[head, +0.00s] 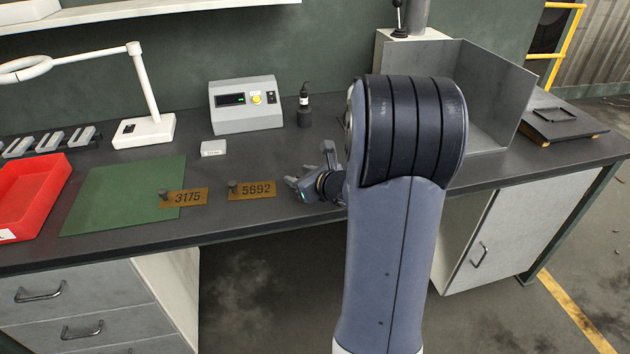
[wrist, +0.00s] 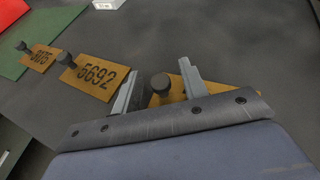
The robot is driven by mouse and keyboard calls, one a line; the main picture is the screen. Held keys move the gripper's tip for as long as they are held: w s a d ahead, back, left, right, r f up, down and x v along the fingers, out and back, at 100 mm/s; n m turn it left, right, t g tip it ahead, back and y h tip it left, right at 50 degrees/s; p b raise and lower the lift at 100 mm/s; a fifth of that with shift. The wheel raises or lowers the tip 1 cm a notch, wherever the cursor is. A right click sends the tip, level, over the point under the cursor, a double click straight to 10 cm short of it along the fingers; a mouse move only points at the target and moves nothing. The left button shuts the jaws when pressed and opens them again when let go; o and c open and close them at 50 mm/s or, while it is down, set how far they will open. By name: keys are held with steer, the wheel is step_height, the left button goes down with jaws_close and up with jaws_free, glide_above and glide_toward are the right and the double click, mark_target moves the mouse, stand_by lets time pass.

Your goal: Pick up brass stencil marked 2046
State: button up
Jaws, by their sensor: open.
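Two brass stencils with dark knobs lie flat on the bench: one marked 3175 (head: 186,197) and one marked 5692 (head: 254,190). They also show at the upper left of the wrist view, 3175 (wrist: 40,57) and 5692 (wrist: 96,75). A third brass stencil (wrist: 174,87) with a dark knob lies in front of my gripper (wrist: 160,70); my gripper hides most of it, and no marking on it is readable. The open fingers stand on either side of its knob, with a gap. In the head view my gripper (head: 308,170) is beside 5692, and my arm hides the third stencil.
A green mat (head: 125,195) and red tray (head: 30,195) lie left. A white lamp (head: 145,128), grey control box (head: 246,106) and dark bottle (head: 304,108) stand behind. A metal shield (head: 490,90) stands right.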

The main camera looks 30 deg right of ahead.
steer(key=shift+w, duration=0.15)
jaws_close()
stand_by(0.4)
